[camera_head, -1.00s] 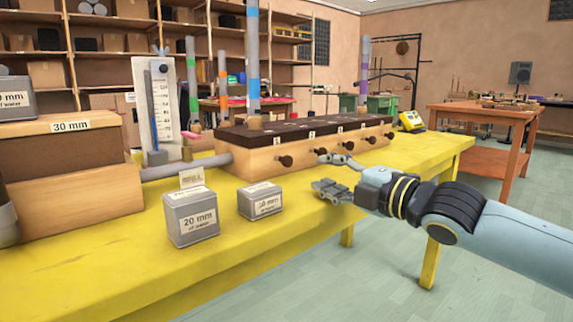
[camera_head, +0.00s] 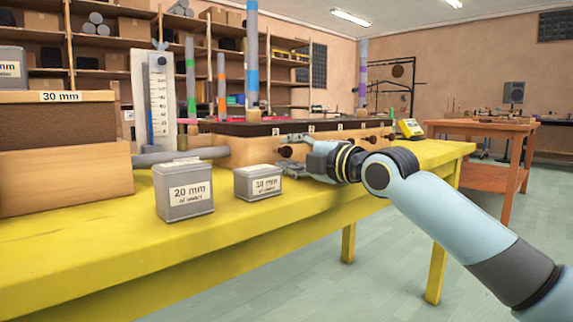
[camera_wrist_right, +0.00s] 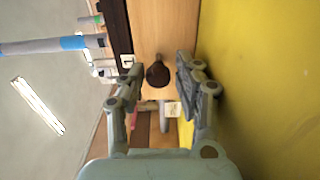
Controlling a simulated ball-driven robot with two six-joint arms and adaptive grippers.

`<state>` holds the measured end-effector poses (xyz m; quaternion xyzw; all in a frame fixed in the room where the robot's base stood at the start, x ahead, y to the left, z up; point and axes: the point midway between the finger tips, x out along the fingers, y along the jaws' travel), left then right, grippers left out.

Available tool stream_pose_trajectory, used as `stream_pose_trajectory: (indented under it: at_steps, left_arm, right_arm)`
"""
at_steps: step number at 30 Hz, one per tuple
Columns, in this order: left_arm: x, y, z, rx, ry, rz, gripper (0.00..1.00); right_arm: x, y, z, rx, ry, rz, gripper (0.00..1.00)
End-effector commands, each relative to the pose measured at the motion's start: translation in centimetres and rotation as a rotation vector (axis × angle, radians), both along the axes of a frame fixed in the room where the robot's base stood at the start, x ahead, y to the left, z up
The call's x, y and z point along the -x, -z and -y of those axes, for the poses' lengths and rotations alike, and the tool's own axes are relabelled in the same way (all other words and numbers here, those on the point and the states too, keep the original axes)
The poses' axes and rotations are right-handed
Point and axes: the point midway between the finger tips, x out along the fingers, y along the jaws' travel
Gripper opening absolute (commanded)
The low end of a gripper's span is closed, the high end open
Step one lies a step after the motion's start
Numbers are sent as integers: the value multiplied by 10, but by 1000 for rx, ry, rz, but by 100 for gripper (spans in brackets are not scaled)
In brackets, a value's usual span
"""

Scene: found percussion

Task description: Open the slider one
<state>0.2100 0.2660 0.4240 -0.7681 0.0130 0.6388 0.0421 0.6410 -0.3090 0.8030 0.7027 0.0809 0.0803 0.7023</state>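The slider box (camera_head: 235,151) is a long light wooden box with a dark top and a row of dark round knobs along its front, standing on the yellow table. The knob of slider one (camera_head: 285,152), beside the label 1 (camera_wrist_right: 127,61), also shows in the right wrist view (camera_wrist_right: 158,74). My right gripper (camera_head: 290,155) is at this knob with its fingers apart. In the wrist view the knob appears between the open fingertips (camera_wrist_right: 157,78), with a gap on both sides; whether it is at their depth I cannot tell. My left gripper is out of view.
A gauge (camera_head: 155,100) and a 30 mm wooden box (camera_head: 60,150) are at the left. Coloured tubes (camera_head: 252,60) rise from the slider box.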

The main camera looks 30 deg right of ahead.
Motion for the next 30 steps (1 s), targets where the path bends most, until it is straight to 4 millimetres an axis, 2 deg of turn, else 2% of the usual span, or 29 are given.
stream_pose_trajectory:
  at_steps: [4,13,21,30]
  left_arm:
    - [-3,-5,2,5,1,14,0]
    - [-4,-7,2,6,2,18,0]
    - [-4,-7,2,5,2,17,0]
    - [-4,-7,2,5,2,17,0]
  right_arm:
    - [-10,0,-3,-1,-1,0,33]
    - [-12,-1,-4,1,-2,0,33]
    - [-12,-1,-3,1,-2,0,0]
    - [-12,-1,-3,0,-2,-1,0]
